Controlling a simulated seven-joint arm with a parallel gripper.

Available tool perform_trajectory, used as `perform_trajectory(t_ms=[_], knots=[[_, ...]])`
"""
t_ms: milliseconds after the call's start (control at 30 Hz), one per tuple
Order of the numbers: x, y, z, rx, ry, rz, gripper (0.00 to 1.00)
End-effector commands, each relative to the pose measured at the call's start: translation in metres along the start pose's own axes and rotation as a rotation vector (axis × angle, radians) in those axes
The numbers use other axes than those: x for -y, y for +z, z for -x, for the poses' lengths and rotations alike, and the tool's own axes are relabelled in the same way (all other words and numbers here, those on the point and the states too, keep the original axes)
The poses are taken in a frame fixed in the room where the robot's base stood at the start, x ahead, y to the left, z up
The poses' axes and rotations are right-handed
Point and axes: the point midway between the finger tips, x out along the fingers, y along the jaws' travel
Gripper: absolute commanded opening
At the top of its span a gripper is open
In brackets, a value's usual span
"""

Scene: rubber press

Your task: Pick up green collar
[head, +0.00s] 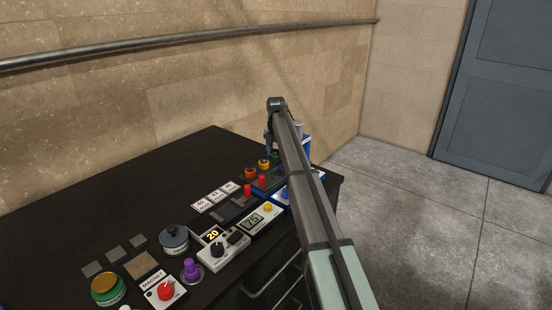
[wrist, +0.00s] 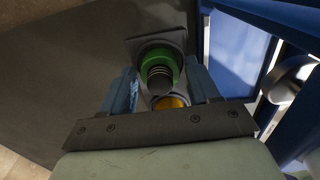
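The green collar (head: 276,156) is at the far end of the row of colored rings near the table's far right, partly hidden by my arm. In the wrist view the green collar (wrist: 151,54) sits around a dark ribbed post on a dark square plate, just past my fingertips. My gripper (wrist: 162,78) is open, with one blue finger on each side of the collar's line. The fingers look apart from the collar, though the exact depth is hard to tell. In the head view my gripper (head: 269,140) points down above the collar and is mostly hidden by my arm.
A yellow collar (head: 264,163) and an orange-red collar (head: 250,172) stand beside the green one. A blue frame (wrist: 285,105) rises close on the right. Red posts, number cards, a display box (head: 255,219) and knobs cover the front of the black table (head: 150,185); its back is clear.

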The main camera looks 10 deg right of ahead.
Motion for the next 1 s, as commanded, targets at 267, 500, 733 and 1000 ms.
perform_trajectory(t_ms=[267, 500, 733, 1000], knots=[[0.000, 0.000, 0.000, 0.000, 0.000, 0.000, 0.33], [0.000, 0.000, 0.000, 0.000, 0.000, 0.000, 0.10], [0.000, 0.000, 0.001, 0.000, 0.000, 0.000, 0.07], [-0.001, 0.001, 0.025, 0.000, 0.000, 0.000, 0.07]])
